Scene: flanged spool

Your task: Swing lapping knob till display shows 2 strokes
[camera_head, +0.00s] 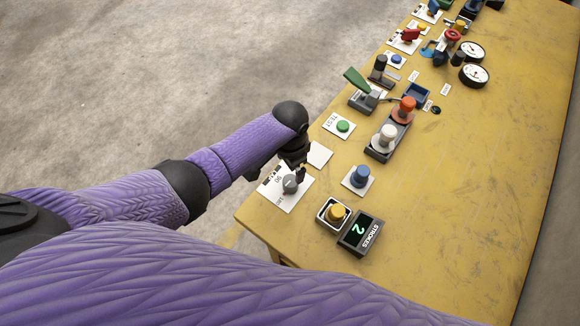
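The display (361,234) is a dark box labelled STROKES and shows a green 2. Left of it, a yellow knob (337,212) sits in a white-rimmed square base. A grey knob (290,184) stands on a white printed plate (290,201) near the table's near-left corner. I cannot read which knob is labelled for lapping. My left gripper (298,168) is dark and small in the picture, just above the grey knob; contact with it and the finger opening cannot be made out. My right gripper is out of view.
The yellow table (470,180) also carries a blue knob (360,176), a white knob (386,136), an orange knob (405,108), a green button (343,126) and a green lever (356,79). Gauges (474,75) and more controls stand farther back. The table's right side is clear.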

